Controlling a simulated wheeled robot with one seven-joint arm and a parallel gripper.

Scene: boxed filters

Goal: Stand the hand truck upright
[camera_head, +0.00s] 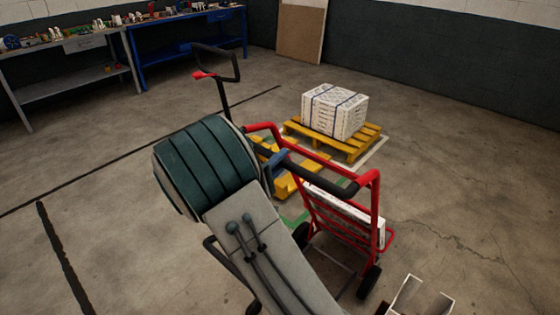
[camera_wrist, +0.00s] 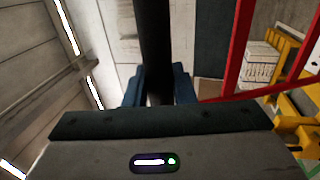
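The red hand truck (camera_head: 378,205) stands on its black wheels in the head view, with a white boxed load (camera_head: 345,203) low against its frame. Its frame looks near upright; I cannot tell its exact tilt or whether the toe plate is flat on the floor. My gripper (camera_head: 278,158) is at the black grip of its top handle, left of the middle. In the wrist view, the blue fingers of my gripper (camera_wrist: 158,88) close around the black handle bar (camera_wrist: 155,40) from both sides. A red rail (camera_wrist: 238,55) shows to the right.
A yellow pallet (camera_head: 365,147) bears strapped white boxes (camera_head: 335,110) behind the hand truck. A black handle (camera_head: 222,85) with a red lever and yellow forks (camera_head: 288,186) stand close by. Workbenches (camera_head: 185,45) line the back left.

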